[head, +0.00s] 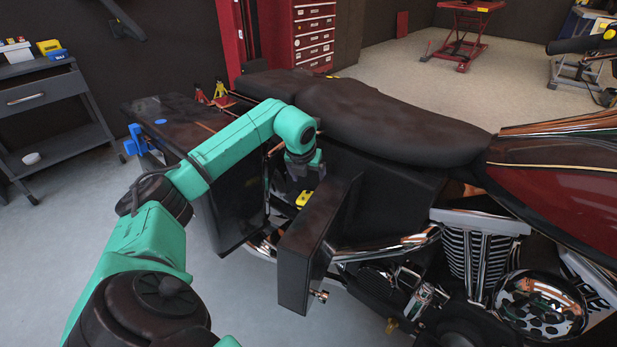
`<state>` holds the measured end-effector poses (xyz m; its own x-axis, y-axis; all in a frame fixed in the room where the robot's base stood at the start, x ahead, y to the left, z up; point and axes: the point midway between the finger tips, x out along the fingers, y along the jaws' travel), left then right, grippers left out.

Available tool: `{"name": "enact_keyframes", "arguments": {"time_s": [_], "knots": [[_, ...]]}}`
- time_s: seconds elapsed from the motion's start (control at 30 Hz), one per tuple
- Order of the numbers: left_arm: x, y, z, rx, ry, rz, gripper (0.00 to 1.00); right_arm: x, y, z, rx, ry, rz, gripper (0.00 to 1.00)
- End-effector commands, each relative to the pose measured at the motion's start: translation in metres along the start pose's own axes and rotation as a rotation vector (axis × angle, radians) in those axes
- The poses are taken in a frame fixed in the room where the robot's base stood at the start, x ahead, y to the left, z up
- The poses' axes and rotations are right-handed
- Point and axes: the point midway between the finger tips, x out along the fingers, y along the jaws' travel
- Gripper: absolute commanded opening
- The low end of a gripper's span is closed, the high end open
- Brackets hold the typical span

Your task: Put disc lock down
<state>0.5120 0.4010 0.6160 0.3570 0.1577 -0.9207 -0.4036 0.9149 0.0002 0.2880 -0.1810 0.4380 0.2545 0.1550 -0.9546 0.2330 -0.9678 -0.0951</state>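My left arm reaches in from the left to the side of the motorcycle, under the black seat (385,120). My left gripper (304,184) points down between a dark box-like side case (238,195) and a dark upright panel (308,245), which looks like an open lid. A small yellow and black object (305,199), which looks like the disc lock, shows right at or just below the fingertips. I cannot tell whether the fingers hold it or are apart from it. Its lower part is hidden by the panel. My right gripper is not in view.
The panel's near edge, with a metal latch (319,295), sticks out toward me. Chrome pipes and the engine (475,255) are at the right. A grey cart (50,110) stands at the left, a red drawer cabinet (305,35) behind. The floor at lower left is clear.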

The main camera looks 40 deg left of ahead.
Motion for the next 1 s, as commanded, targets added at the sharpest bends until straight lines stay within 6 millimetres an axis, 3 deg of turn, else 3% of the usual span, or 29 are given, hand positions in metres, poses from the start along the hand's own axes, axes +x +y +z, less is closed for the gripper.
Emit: {"name": "enact_keyframes", "arguments": {"time_s": [0.27,0.4,0.53,0.8,1.0], "knots": [[0.0,0.0,-0.001,0.002,0.007,0.002,0.86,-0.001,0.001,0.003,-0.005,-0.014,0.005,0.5],[-0.012,0.0,0.004,0.002,0.005,0.001,0.86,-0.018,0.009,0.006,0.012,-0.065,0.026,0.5],[-0.044,0.0,0.005,0.004,0.001,0.003,0.86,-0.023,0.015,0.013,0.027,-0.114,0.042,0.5],[-0.116,0.0,0.006,0.002,0.001,0.001,0.86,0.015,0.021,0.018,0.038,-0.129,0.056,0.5],[-0.131,0.0,0.005,0.0,0.002,0.001,0.86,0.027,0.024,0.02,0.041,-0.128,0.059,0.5]]}}
